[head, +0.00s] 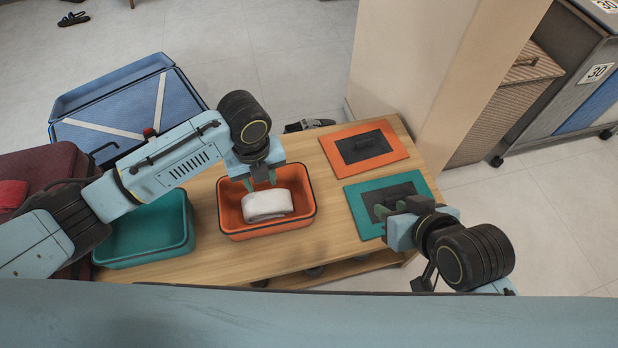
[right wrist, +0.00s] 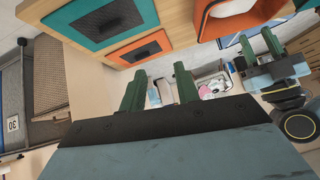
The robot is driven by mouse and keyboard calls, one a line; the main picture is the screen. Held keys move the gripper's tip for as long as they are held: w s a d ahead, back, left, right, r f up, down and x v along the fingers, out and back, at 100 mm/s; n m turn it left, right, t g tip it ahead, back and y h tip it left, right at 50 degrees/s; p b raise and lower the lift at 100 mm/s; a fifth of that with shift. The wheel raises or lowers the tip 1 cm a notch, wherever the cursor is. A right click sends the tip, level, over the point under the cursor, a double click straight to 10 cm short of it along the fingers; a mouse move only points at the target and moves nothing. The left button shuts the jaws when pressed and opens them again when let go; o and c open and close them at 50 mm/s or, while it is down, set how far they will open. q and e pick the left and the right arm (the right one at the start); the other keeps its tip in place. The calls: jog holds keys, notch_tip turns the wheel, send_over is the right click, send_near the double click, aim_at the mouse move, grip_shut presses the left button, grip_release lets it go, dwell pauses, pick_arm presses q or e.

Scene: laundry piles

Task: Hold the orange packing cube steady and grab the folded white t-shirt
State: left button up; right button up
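The orange packing cube (head: 266,234) sits open on the wooden table, and its edge also shows in the right wrist view (right wrist: 203,22). The folded white t-shirt (head: 267,205) lies inside it. My left gripper (head: 261,182) is at the cube's far side, pointing down, its green fingers apart with nothing visible between them. I cannot tell whether they touch the rim.
A teal packing cube (head: 148,259) stands left of the orange one. An orange lid (head: 338,143) and a teal lid (head: 362,222) lie at the table's right. A blue suitcase (head: 110,136) and a maroon one (head: 45,160) are at left. A beige pillar (head: 410,70) rises behind.

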jog(key=w+a+f+g+y, duration=0.2)
jog(key=w+a+g, duration=0.1)
jog(key=a, duration=0.7)
jog(key=n+g+h, duration=0.1)
jog(key=g+h, duration=0.2)
jog(key=g, duration=0.2)
send_over(313, 211)
jog(key=f, duration=0.2)
jog(key=shift+w+d+r+h, duration=0.25)
jog(key=shift+w+h, duration=0.3)
jog(key=shift+h, duration=0.15)
jog(key=f, duration=1.3)
jog(key=shift+a+f, duration=0.2)
jog(key=shift+a, duration=0.05)
